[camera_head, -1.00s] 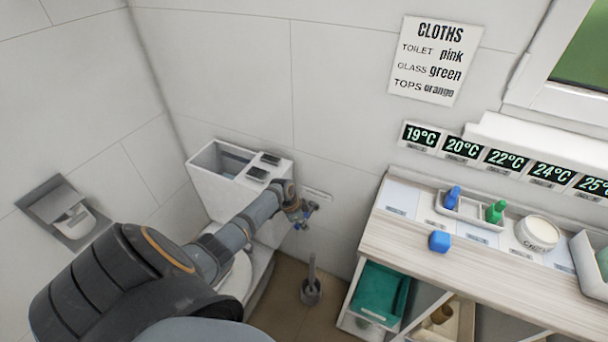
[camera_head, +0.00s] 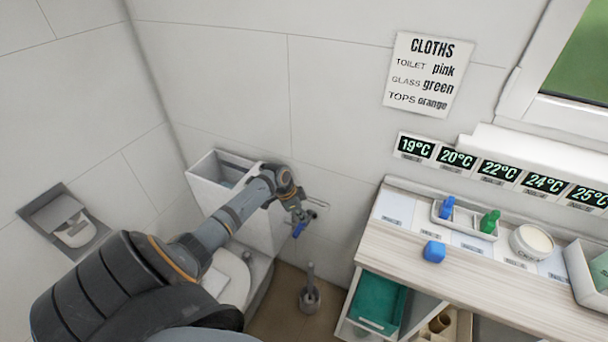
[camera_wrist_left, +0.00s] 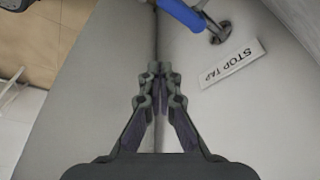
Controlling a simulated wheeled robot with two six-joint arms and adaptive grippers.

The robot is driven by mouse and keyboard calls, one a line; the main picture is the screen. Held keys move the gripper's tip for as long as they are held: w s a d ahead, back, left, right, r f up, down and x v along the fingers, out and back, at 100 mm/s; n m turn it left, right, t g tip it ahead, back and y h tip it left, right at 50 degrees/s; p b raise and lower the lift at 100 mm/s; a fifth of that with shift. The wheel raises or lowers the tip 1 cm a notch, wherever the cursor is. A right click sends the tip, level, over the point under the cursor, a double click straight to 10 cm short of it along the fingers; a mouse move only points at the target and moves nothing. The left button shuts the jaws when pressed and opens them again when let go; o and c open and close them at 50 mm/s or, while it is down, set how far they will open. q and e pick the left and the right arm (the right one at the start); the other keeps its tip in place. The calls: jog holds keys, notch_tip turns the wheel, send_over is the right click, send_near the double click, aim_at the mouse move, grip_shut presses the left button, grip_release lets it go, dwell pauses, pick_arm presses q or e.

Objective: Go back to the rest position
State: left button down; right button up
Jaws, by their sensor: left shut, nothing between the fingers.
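My left gripper (camera_wrist_left: 160,75) is shut and empty in the left wrist view, its fingertips together in front of pale wall surfaces. In the head view my left arm reaches over the toilet, and the left gripper (camera_head: 302,215) is small there, at the wall beside the cistern (camera_head: 205,190). A blue tap handle (camera_wrist_left: 182,14) shows past the fingertips in the left wrist view, apart from them. A label reading STOP TAP (camera_wrist_left: 232,63) is on the surface to its right. My right gripper is out of view.
The toilet (camera_head: 232,278) lies under my left arm, with a brush in a holder (camera_head: 309,295) on the floor.

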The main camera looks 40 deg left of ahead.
pick_arm(q)
jog(key=shift+d, duration=0.1)
jog(key=s+d+f, duration=0.2)
jog(key=s+d, duration=0.4)
jog(key=d, duration=0.2)
jog(key=s+d+r+n+y, duration=0.2)
jog(key=s+d+r+n, duration=0.25)
jog(key=s, duration=0.25)
jog(key=s+d+r+n+y, duration=0.1)
jog(key=s+d+r+n, duration=0.2)
jog(key=s+r, duration=0.3)
notch_tip(320, 180, down, 25)
jog(key=s+a, duration=0.2)
jog(key=a, duration=0.1)
jog(key=s+f+g, duration=0.1)
jog(key=s+f, duration=1.7)
jog(key=s, duration=0.1)
jog(key=shift+s+a+f+g, duration=0.15)
jog(key=shift+s+a+g, duration=0.15)
jog(key=shift+a+g, duration=0.1)
